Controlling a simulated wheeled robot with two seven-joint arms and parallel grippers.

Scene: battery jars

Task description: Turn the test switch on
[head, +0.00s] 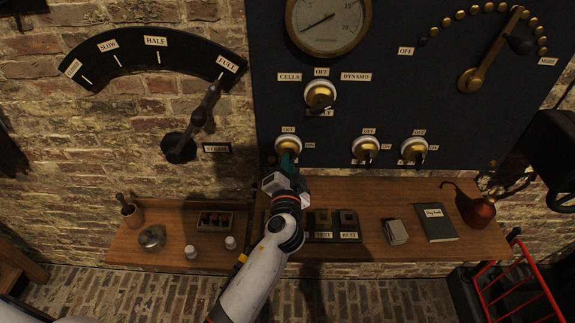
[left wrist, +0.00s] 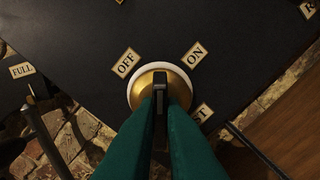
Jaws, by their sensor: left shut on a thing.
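The test switch (head: 288,146) is a brass dome on a white ring, lowest left on the dark panel, with OFF and ON labels beside it. In the left wrist view the switch (left wrist: 143,93) has a black lever (left wrist: 160,79) between the green fingers. A label partly hidden by a finger ends in "ST". My left gripper (head: 288,160) reaches up from below and is shut on the lever; in the left wrist view the fingertips (left wrist: 160,105) close around it. The lever appears to point between the OFF and ON labels. My right gripper is not in view.
Two similar switches (head: 366,149) (head: 413,150) sit to the right, and a CELLS/DYNAMO switch (head: 320,95) above. A large lever (head: 205,108) stands on the wall at left. The wooden shelf (head: 330,190) below holds jars, a book (head: 436,223) and a copper pot (head: 476,208).

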